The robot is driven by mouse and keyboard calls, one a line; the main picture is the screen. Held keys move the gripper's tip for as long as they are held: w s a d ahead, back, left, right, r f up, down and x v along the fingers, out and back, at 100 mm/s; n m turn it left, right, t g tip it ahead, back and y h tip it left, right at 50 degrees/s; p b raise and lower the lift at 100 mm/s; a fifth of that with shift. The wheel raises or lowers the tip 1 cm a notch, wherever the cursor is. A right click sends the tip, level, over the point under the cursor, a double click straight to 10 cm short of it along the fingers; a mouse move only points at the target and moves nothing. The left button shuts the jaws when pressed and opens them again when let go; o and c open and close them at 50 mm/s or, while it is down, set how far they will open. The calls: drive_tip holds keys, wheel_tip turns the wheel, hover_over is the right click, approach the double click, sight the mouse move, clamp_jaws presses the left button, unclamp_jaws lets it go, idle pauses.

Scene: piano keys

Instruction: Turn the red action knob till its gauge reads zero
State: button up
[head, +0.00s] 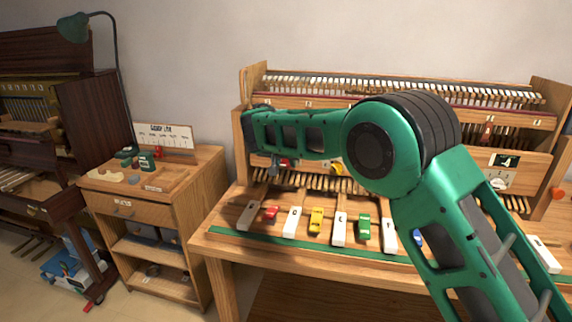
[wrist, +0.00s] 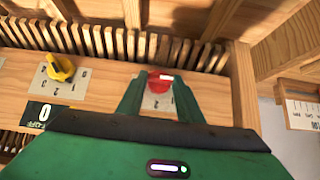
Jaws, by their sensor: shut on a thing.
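The red action knob (wrist: 158,83) sits on a pale numbered plate (wrist: 152,101) on the wooden panel. In the wrist view my gripper (wrist: 160,88) has its two green fingers on either side of the knob and is shut on it. In the head view my gripper (head: 273,168) reaches the panel's left part, with a bit of the red knob (head: 284,162) showing beside it. No gauge for the red knob shows; my gripper covers the area below its plate.
White keys (head: 292,220) and small coloured blocks (head: 316,219) lie along the front. A wooden side cabinet (head: 150,205) stands at left. My arm hides the panel's middle.

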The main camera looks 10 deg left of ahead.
drive_tip(key=o, duration=1.1)
drive_tip(key=shift+f, duration=0.25)
drive_tip(key=shift+r, duration=0.1)
drive_tip(key=shift+s+r, duration=0.3)
drive_tip(key=shift+r, duration=0.1)
drive_tip(key=v, duration=0.9)
drive_tip(key=shift+s+r, duration=0.2)
drive_tip(key=shift+s, duration=0.05)
